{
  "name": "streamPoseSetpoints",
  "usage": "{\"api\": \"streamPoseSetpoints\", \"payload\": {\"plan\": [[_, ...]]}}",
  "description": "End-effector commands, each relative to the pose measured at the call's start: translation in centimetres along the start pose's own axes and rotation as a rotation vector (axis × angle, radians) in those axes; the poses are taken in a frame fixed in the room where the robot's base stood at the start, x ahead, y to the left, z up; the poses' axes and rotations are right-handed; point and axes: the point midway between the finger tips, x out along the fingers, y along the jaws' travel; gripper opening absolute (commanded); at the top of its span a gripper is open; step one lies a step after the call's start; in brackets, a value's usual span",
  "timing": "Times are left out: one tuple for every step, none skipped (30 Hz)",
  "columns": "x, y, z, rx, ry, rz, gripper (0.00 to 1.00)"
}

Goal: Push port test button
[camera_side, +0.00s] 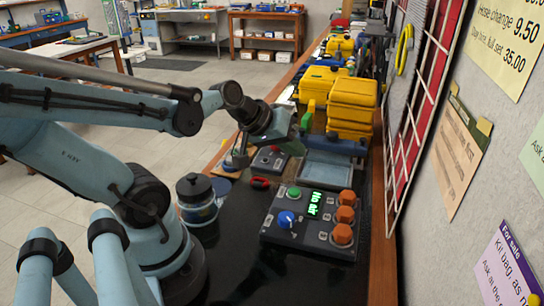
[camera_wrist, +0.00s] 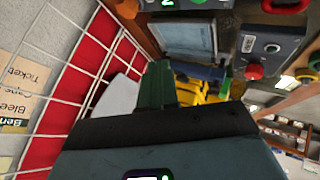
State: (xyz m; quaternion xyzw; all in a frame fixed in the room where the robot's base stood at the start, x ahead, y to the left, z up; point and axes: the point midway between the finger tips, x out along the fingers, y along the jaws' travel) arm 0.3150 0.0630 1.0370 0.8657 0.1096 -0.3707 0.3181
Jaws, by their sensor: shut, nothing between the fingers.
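A dark test box (camera_side: 302,238) lies on the bench in the side view. It carries a green button (camera_side: 294,194), a blue knob (camera_side: 286,219), a lit green display reading "No air" (camera_side: 314,204) and three orange knobs (camera_side: 345,215) along its right side. I cannot tell by label which control is the port test button. My gripper (camera_side: 304,122) is shut and empty, raised behind the box and pointing away from it. Its green fingers (camera_wrist: 157,85) show in the wrist view, touching nothing I can make out.
A smaller grey box with a red button (camera_side: 270,158) sits behind; the wrist view shows a grey box with a red knob (camera_wrist: 255,72). A blue-grey tray (camera_side: 327,170) and yellow cases (camera_side: 350,105) stand behind. A lidded jar (camera_side: 197,200) is left. A wire grid (camera_side: 420,90) lines the wall.

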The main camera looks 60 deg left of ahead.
Motion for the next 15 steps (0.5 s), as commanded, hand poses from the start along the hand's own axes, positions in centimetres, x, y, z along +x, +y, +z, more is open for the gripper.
{"api": "streamPoseSetpoints", "payload": {"plan": [[0.01,-0.30,-0.34,-0.030,0.010,0.004,0.00],[0.01,-0.37,-0.45,-0.041,0.014,0.006,0.00],[0.01,-0.43,-0.56,-0.053,0.017,0.009,0.00],[0.01,-0.46,-0.61,-0.059,0.019,0.011,0.00],[0.01,-0.48,-0.63,-0.062,0.020,0.012,0.00],[0.01,-0.48,-0.64,-0.063,0.020,0.012,0.00],[0.01,-0.47,-0.63,-0.063,0.020,0.012,0.00],[0.01,-0.46,-0.62,-0.062,0.020,0.012,0.00],[0.01,-0.46,-0.61,-0.061,0.019,0.012,0.00],[0.01,-0.45,-0.60,-0.061,0.019,0.012,0.00],[0.01,-0.45,-0.60,-0.061,0.019,0.012,0.00],[0.01,-0.45,-0.59,-0.060,0.019,0.012,0.00],[0.02,-0.45,-0.58,-0.060,0.019,0.012,0.00],[0.04,-0.46,-0.57,-0.060,0.019,0.012,0.00],[0.09,-0.49,-0.53,-0.059,0.019,0.012,0.00]]}}
